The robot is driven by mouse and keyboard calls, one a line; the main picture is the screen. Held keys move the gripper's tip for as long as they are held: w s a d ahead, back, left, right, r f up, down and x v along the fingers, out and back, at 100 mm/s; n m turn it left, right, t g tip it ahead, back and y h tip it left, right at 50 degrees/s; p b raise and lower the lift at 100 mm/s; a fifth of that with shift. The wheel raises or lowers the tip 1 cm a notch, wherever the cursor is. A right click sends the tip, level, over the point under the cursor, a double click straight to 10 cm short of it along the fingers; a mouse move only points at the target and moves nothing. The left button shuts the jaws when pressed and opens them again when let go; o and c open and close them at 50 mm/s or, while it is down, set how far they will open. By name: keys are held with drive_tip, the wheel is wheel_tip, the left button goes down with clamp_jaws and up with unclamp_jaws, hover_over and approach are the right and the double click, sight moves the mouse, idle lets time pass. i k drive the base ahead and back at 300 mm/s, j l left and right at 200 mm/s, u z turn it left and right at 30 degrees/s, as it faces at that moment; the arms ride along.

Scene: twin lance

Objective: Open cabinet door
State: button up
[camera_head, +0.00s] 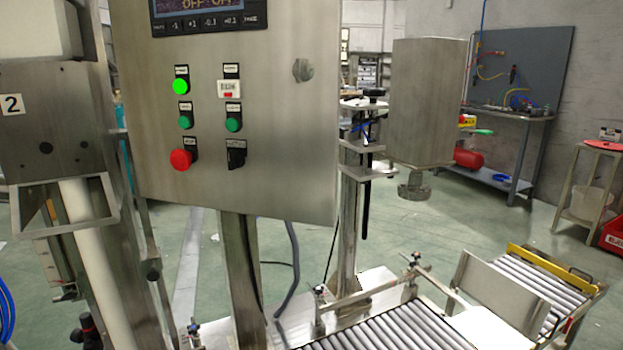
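A brushed-steel control cabinet (275,150) fills the upper middle of the head view, on a steel post. Its front face is the door, and it looks shut. A round metal latch (303,69) sits near the door's upper right. The face carries a dark display panel (208,17), a lit green button (180,86), two darker green buttons, a red knob (181,159) and a black rotary switch (236,155). The cabinet's top edge is cut off. My gripper is not in view.
A roller conveyor (385,328) runs below and right of the cabinet. A steel housing (428,100) hangs to the right. A machine column with a "2" label (12,104) stands at the left. A workbench (515,115) is far behind. Green floor (450,225) shows between them.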

sight(286, 138)
drive_tip(key=i+l+z, duration=0.3)
drive_tip(key=l, duration=0.35)
drive_tip(key=i+l+z, duration=0.35)
drive_tip(key=j, duration=0.5)
drive_tip(key=k, duration=0.05)
